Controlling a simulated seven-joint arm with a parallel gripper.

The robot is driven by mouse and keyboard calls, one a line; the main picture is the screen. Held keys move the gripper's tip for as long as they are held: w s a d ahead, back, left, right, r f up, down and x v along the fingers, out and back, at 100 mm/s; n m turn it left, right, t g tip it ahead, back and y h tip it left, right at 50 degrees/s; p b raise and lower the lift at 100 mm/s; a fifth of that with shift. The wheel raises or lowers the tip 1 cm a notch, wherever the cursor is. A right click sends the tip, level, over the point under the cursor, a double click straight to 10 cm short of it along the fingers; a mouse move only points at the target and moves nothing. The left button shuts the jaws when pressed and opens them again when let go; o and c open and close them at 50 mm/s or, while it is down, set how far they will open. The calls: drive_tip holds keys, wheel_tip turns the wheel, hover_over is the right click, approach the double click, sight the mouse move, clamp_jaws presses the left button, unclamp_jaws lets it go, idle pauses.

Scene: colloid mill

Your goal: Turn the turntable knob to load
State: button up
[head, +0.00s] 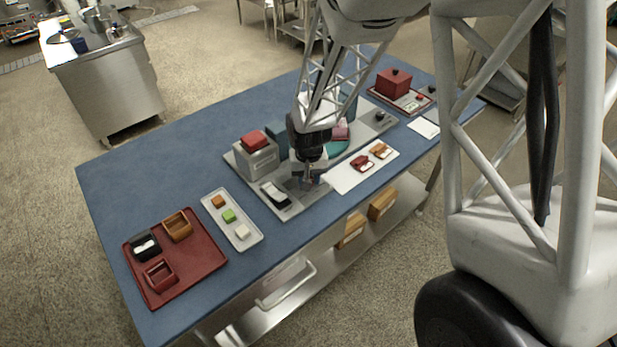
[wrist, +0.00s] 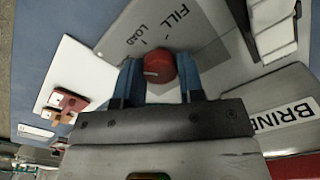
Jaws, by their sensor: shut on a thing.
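The red turntable knob (wrist: 165,66) sits on a grey plate in the wrist view, between my two blue fingers. A short white mark on it points left in that view. The words LOAD (wrist: 137,35) and FILL (wrist: 175,17) are printed on the plate beyond it, with a small tick by each. My gripper (wrist: 157,72) is shut on the knob, one finger on each side. In the head view my gripper (head: 309,178) is low over the grey machine base, and it hides the knob. A teal disc (head: 335,149), probably the turntable, shows partly behind the arm.
A grey block with a red top (head: 255,152) stands left of my gripper. A white mat (head: 345,181) with small red and orange pieces lies to the right. A white tray (head: 244,235) and a red tray (head: 190,283) are at the left. A red box (head: 394,83) stands at the back.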

drive_tip(key=m, duration=0.6)
drive_tip(key=shift+m, duration=0.4)
drive_tip(key=o, duration=0.9)
drive_tip(key=shift+r, duration=0.1)
drive_tip(key=shift+r, duration=3.8)
